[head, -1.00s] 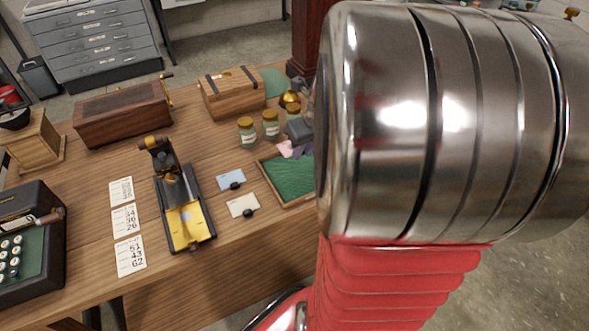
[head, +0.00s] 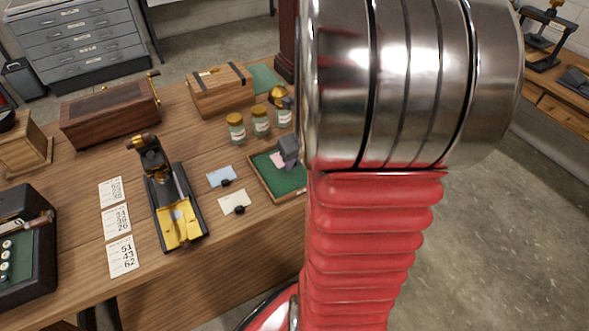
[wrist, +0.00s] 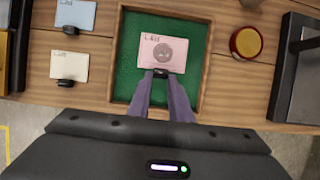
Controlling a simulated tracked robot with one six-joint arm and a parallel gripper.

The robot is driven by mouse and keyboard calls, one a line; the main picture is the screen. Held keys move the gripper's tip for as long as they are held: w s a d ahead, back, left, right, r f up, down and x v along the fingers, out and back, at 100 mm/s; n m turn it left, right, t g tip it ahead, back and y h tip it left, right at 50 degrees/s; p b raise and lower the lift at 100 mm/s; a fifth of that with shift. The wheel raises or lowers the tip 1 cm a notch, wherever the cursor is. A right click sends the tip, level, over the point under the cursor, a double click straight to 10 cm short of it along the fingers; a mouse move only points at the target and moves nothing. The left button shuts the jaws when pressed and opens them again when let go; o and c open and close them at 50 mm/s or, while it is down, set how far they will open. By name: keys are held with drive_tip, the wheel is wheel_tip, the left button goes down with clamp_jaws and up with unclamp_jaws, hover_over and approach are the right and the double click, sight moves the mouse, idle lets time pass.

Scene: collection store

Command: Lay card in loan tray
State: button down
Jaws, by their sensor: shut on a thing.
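The loan tray (head: 287,185) is a shallow wooden tray with a green lining, near the table's front edge. It also shows in the wrist view (wrist: 126,75). My gripper (wrist: 161,76) is shut on the small black clip at the card's near edge. In the head view the card (head: 277,161) is partly hidden by my grey gripper (head: 286,158). I cannot tell whether the card touches the lining.
A blue card (head: 221,176) and a cream card (head: 235,201), both with black clips, lie left of the tray. Several lidded jars (head: 236,131) stand behind it. A black-and-brass device (head: 175,205) is further left. A round red-and-gold object (wrist: 246,42) is right of the tray.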

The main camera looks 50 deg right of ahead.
sight(293, 176)
drive_tip(key=shift+f, duration=0.1)
drive_tip(key=shift+f, duration=1.8)
drive_tip(key=shift+f, duration=0.1)
drive_tip(key=c, duration=1.6)
unclamp_jaws()
drive_tip(key=shift+v, duration=6.15)
drive_tip(key=shift+w+a, duration=0.1)
